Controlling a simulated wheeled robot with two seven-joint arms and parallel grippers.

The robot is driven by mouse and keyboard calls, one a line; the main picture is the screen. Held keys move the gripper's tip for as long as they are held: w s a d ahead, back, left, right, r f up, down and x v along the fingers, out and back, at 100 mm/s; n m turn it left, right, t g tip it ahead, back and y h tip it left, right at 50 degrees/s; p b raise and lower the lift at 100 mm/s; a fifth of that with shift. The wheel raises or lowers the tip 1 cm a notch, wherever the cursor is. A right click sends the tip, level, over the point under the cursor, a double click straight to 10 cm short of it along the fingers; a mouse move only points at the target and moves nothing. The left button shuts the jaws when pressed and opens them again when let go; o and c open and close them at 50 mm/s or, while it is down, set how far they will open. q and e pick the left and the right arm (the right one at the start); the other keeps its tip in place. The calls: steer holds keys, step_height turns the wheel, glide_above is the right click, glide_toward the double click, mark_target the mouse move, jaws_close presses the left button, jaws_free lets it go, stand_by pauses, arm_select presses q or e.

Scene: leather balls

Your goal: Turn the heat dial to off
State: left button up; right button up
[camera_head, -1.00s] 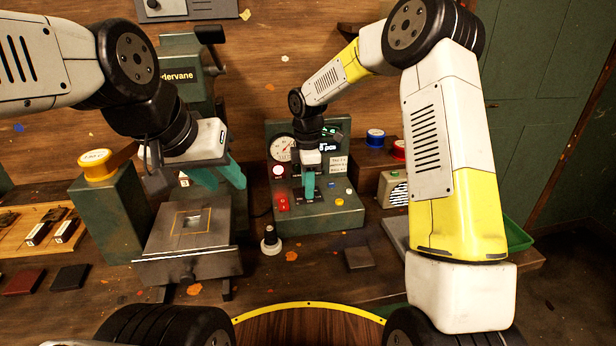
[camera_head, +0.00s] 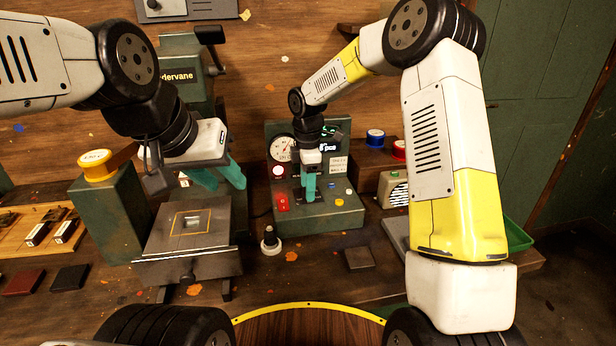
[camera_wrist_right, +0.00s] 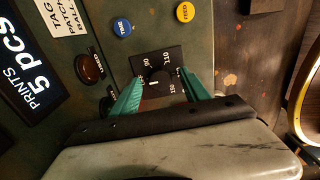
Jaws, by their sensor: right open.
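The heat dial (camera_wrist_right: 161,76) is a dark knob on a black square plate with white numbers such as 90, 110 and 130. My right gripper (camera_wrist_right: 163,92) is open, with one teal finger to each side of the dial. I cannot tell whether the fingers touch the knob. In the head view, my right gripper (camera_head: 309,188) points down at the front of the green control box (camera_head: 335,215) and hides the dial. My left gripper (camera_head: 220,178) is open and empty above the press platform (camera_head: 190,240).
The control box carries a round gauge (camera_head: 282,148), a red switch (camera_head: 283,203), and blue (camera_wrist_right: 122,27) and yellow (camera_wrist_right: 185,12) buttons near the dial. A black-knobbed handle (camera_head: 270,241) stands on the table between box and press. A radio-like box (camera_head: 398,192) is on the right.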

step_height(320, 180, up, 8)
steer(key=shift+f, duration=0.2)
steer(key=shift+r, duration=0.1)
steer(key=s+d+r+m+t, duration=0.3)
steer(key=s+d+r+m, duration=0.7)
steer(key=s+r, duration=0.3)
steer(key=s+d+m+t+y, duration=0.1)
steer(key=s+d+m, duration=0.1)
steer(key=s+m, duration=0.3)
steer(key=s+d+m+t+y, duration=0.1)
steer(key=s+m, duration=0.3)
steer(key=s, duration=0.5)
steer(key=shift+s+d+f+m+t, duration=0.25)
steer(key=shift+s+d+m+t, duration=0.15)
steer(key=shift+d+t, duration=0.3)
